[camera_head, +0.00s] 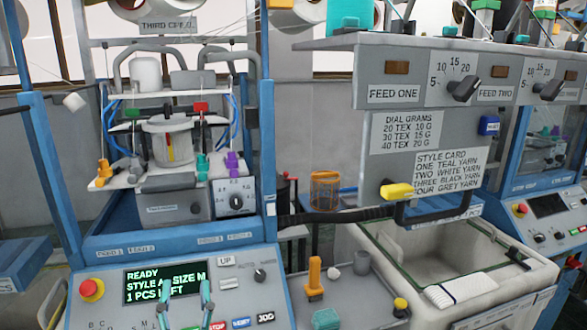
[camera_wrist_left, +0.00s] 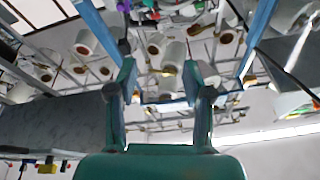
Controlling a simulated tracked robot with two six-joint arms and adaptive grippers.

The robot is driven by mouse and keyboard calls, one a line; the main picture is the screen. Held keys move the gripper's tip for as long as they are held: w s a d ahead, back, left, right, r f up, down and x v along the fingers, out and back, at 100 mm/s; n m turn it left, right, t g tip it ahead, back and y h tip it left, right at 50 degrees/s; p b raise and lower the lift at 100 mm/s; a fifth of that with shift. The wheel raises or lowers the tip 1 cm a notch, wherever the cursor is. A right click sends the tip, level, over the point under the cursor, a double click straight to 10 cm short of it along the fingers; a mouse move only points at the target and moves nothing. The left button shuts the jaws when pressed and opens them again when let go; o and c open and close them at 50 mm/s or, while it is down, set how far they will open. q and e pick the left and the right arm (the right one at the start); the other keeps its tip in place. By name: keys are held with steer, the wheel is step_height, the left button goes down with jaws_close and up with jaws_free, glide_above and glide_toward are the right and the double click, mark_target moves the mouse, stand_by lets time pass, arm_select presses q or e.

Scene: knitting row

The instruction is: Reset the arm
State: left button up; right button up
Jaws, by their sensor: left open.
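My left gripper (camera_head: 187,288) shows low in the head view, its two teal fingers upright and apart in front of the knitting machine's control panel (camera_head: 110,285). In the left wrist view the same gripper (camera_wrist_left: 160,70) is open, with nothing between its fingers. That camera looks up past the fingers at yarn cones (camera_wrist_left: 174,54) and metal rods overhead. The fingers partly cover the lower edge of the green-lit display (camera_head: 168,281), which reads READY, STYLE A, SIZE M, 1 PCS LEFT. My right gripper is in neither view.
A red stop button on a yellow base (camera_head: 92,290) is left of the display. Blue machine posts (camera_head: 268,130) rise nearby. To the right are a feed panel with dials (camera_head: 465,88), a style card (camera_head: 447,172), a dark bar handle (camera_head: 335,216) and a pale bin (camera_head: 535,275).

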arm_select(q)
steer(key=w+a+f+m+g, duration=0.1)
steer(key=a+f+g, duration=0.1)
steer(key=f, duration=0.6)
steer(key=w+a+f+g, duration=0.2)
steer(key=a+f, duration=0.1)
steer(key=f, duration=0.5)
steer(key=s+f+g+h, duration=0.2)
steer(key=f+g, duration=0.1)
steer(key=f, duration=0.6)
steer(key=s+f+g+h, duration=0.2)
steer(key=f+g, duration=0.1)
steer(key=f, duration=0.6)
steer(key=s+d+f+n+g+h, duration=0.1)
steer(key=s+d+f+g+h, duration=0.1)
steer(key=s, duration=0.4)
steer(key=s+d+f+n+g+h, duration=0.1)
steer(key=s+d+f+g, duration=0.3)
steer(key=s+d+f, duration=0.1)
steer(key=s+d+f+n+g+h, duration=0.1)
steer(key=s+d+f+g+h, duration=0.1)
steer(key=s+f, duration=0.4)
steer(key=shift+s+d+f+g+h, duration=0.2)
steer(key=shift+s+d+g+h, duration=0.1)
steer(key=shift+s+d+g, duration=0.5)
steer(key=shift+a, duration=0.15)
steer(key=shift+c, duration=0.9)
